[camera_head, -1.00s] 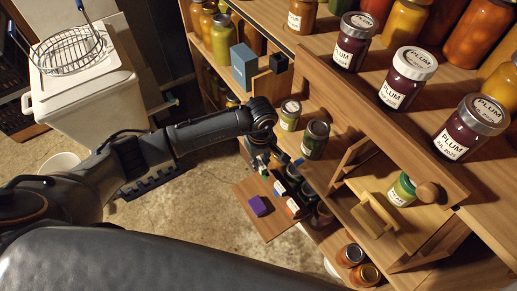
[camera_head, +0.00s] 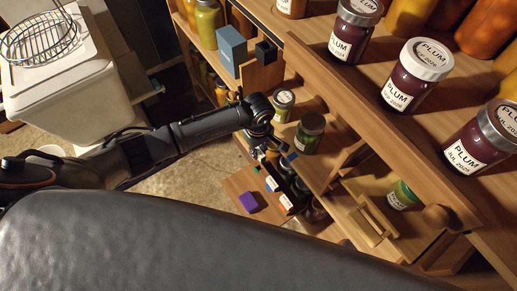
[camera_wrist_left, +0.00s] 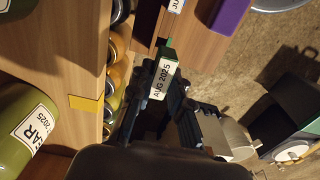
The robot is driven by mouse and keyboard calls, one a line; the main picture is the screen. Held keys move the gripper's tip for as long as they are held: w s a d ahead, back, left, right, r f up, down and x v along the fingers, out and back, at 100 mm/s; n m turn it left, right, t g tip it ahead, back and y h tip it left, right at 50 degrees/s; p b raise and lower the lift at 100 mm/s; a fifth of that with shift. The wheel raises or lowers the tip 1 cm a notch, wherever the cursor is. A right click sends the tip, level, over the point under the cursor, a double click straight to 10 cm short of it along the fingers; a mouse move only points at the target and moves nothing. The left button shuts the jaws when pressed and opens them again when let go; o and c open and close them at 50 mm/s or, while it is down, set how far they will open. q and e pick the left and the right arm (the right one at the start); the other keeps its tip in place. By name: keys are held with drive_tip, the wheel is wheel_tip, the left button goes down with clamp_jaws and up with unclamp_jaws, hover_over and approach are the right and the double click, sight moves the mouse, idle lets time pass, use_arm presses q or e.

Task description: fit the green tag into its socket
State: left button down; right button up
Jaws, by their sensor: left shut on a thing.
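My left gripper (camera_head: 262,146) is beside the low part of the wooden shelf unit. The left wrist view shows its fingers (camera_wrist_left: 172,108) shut on a small block, the green tag (camera_wrist_left: 162,78), with a white label reading "AUG 2025" and a green edge. In the head view a bit of green shows below the gripper (camera_head: 257,169). Other tags with white faces stand on the wooden board (camera_head: 238,184): a blue one (camera_head: 271,183) and a red one (camera_head: 286,201). I cannot make out the green tag's socket, nor whether the tag touches the board. My right gripper is not in view.
A purple block (camera_head: 249,202) lies on the board's outer part. A blue box (camera_head: 232,50) stands behind. A white cooler (camera_head: 60,95) is at left, with open floor between.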

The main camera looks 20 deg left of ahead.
use_arm(q)
drive_tip(key=shift+s+f+b, duration=0.1)
drive_tip(key=shift+f+b, duration=0.35)
drive_tip(key=shift+f, duration=0.35)
wheel_tip(320, 180, down, 3)
drive_tip(key=b, duration=0.2)
drive_tip(key=shift+f+b, duration=0.2)
drive_tip(key=shift+b, duration=0.15)
drive_tip(key=shift+f+b, duration=0.3)
drive_tip(key=shift+f, duration=0.05)
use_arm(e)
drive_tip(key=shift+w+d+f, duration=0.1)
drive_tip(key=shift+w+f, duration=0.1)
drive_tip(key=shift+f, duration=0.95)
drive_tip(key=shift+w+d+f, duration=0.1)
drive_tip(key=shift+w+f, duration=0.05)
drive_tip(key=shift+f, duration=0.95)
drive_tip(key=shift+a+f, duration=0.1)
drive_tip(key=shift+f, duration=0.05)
use_arm(q)
drive_tip(key=shift+f+b, duration=0.3)
drive_tip(key=shift+b, duration=0.25)
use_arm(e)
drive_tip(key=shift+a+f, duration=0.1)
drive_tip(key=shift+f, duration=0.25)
use_arm(q)
drive_tip(key=shift+f, duration=0.1)
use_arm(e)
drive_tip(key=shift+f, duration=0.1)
